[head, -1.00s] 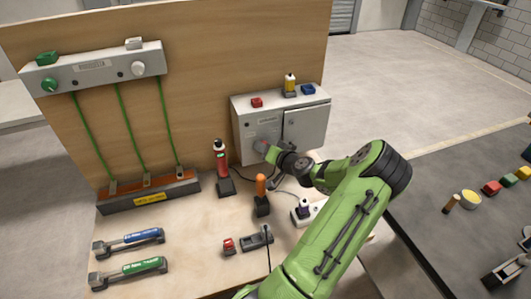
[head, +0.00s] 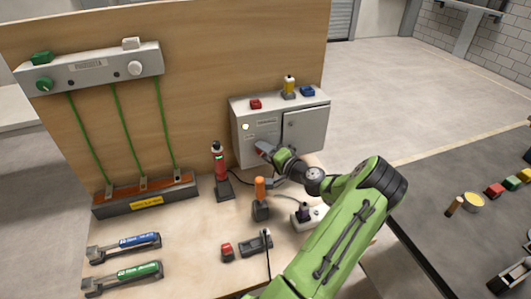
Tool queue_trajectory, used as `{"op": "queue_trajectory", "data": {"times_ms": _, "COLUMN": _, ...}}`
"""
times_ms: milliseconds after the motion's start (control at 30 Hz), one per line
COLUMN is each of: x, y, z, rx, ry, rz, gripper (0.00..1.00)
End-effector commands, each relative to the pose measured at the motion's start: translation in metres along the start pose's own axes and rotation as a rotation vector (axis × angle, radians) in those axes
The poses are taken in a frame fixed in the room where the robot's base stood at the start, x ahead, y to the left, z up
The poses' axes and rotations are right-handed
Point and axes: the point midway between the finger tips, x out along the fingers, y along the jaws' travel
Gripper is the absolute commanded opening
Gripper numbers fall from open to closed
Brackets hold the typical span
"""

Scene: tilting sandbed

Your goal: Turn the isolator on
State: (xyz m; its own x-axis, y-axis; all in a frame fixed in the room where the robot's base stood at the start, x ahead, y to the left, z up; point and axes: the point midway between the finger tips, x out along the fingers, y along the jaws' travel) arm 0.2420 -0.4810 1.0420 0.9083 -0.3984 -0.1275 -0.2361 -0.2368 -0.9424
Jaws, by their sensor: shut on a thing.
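The isolator is a grey cabinet (head: 240,150) standing against the wooden board, with a label plate and a closed right-hand door. A small round lamp (head: 246,127) on its left front glows pale yellow. My gripper (head: 264,149) is at the lower left front of the cabinet, shut on a small red handle (head: 262,147). The gripper and wrist hide most of the handle, so its exact angle cannot be told.
A red tester (head: 217,163), an orange-handled tool (head: 260,187) and a white socket block (head: 314,215) stand close below my arm. Small red, yellow and blue items sit on the cabinet. A grey rail box (head: 90,67) hangs at left. Blue (head: 128,246) and green-handled tools lie at front left.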

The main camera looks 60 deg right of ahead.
Motion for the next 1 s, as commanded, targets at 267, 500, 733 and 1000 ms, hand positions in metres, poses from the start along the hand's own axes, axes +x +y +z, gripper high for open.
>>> {"op": "queue_trajectory", "data": {"times_ms": 267, "x": 0.0, "y": 0.0, "z": 0.0, "rx": 0.008, "ry": 0.001, "rz": -0.003, "gripper": 0.14}}
{"op": "queue_trajectory", "data": {"times_ms": 500, "x": 0.0, "y": 0.0, "z": 0.0, "rx": 0.008, "ry": 0.001, "rz": -0.002, "gripper": 0.58}}
{"op": "queue_trajectory", "data": {"times_ms": 733, "x": 0.0, "y": 0.0, "z": 0.0, "rx": 0.007, "ry": 0.0, "rz": -0.002, "gripper": 0.69}}
{"op": "queue_trajectory", "data": {"times_ms": 1000, "x": -0.021, "y": 0.001, "z": -0.001, "rx": 0.007, "ry": 0.004, "rz": 0.001, "gripper": 0.69}}
